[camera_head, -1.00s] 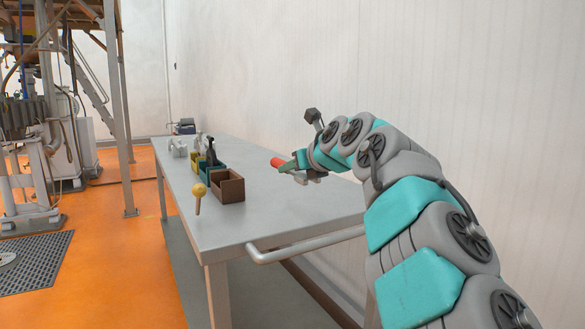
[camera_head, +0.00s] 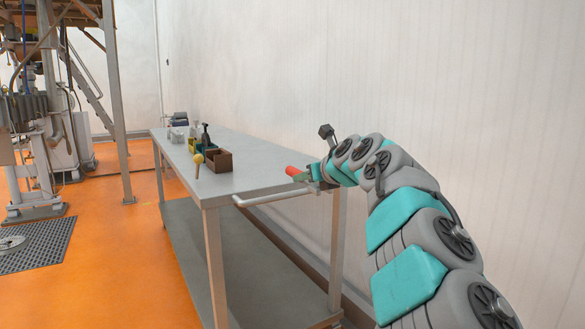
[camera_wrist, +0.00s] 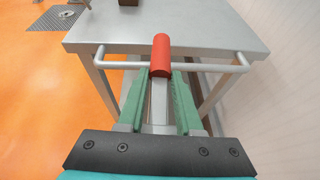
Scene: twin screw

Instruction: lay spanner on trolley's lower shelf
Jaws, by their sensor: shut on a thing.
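My gripper (camera_wrist: 158,101) is shut on the spanner (camera_wrist: 160,56), whose red end sticks out beyond the green fingers in the wrist view. The red end of the spanner also shows in the head view (camera_head: 293,171), near the trolley's handle end. The trolley (camera_head: 240,178) is a grey metal table on legs with a top and a lower shelf (camera_head: 262,280). The bare lower shelf lies well below my gripper. The part of the spanner between the fingers is partly hidden.
On the trolley's top stand a brown box (camera_head: 218,161), other small bins and a yellow-knobbed tool (camera_head: 198,164). A handle bar (camera_head: 275,197) juts from the near end. A white wall (camera_head: 400,80) runs along the right.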

